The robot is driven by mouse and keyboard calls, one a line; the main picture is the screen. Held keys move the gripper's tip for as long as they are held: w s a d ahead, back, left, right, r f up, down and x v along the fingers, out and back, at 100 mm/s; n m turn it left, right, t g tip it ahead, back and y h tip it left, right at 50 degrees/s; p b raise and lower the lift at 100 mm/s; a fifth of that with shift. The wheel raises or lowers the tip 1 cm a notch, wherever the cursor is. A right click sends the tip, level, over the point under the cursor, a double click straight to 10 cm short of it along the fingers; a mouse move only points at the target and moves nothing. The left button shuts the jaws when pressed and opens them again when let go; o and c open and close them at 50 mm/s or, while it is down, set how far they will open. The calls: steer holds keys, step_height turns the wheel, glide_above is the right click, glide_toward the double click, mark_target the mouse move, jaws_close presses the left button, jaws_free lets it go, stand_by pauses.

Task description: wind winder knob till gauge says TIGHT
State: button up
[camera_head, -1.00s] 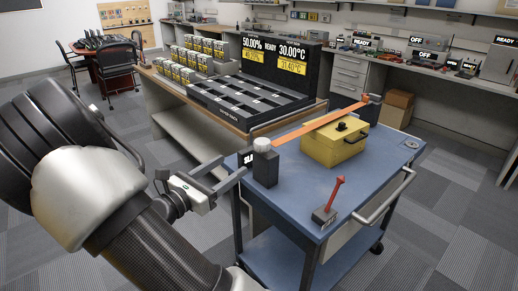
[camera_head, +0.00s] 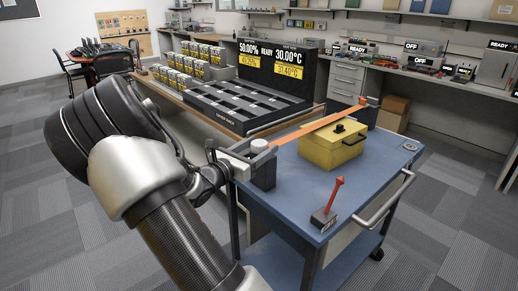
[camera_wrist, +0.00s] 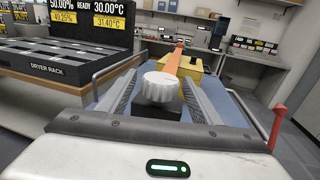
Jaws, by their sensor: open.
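The winder knob (camera_head: 259,145) is a pale ribbed knob on top of a dark winder box (camera_head: 264,175) at the cart's near-left corner. In the wrist view the knob (camera_wrist: 161,86) stands between the two fingers of my open gripper (camera_wrist: 161,78), with a small gap visible on each side. In the head view my gripper (camera_head: 250,158) reaches in from the left at about knob height. An orange strap (camera_head: 310,129) runs from the winder over a yellow case (camera_head: 332,148) to a dark post (camera_head: 366,112). The gauge's reading is hidden behind my gripper.
The blue cart (camera_head: 300,194) carries a red-handled lever (camera_head: 328,205) at its front and a rail (camera_head: 385,200) on its right side. A dryer rack (camera_head: 240,108) stands on a bench behind, left. The cart top's right part is mostly clear.

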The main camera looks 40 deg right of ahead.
steer(key=c, duration=1.1)
steer(key=shift+r, duration=0.1)
steer(key=m+g+p, duration=0.1)
steer(key=g+p, duration=0.1)
steer(key=shift+r+m+p, duration=0.1)
steer(key=shift+m+p, duration=0.2)
steer(key=m+g+p, duration=0.2)
steer(key=g, duration=0.2)
steer(key=shift+w+h, duration=0.1)
steer(key=shift+h, duration=0.2)
steer(key=m+g, duration=0.2)
steer(key=g, duration=0.1)
steer(key=m+g+y, duration=0.1)
steer(key=shift+f+g+p, duration=0.3)
steer(key=shift+g, duration=0.1)
steer(key=shift+m+g+y, duration=0.6)
steer(key=shift+m+g, duration=0.5)
steer(key=shift+g, duration=0.2)
steer(key=shift+r, duration=0.1)
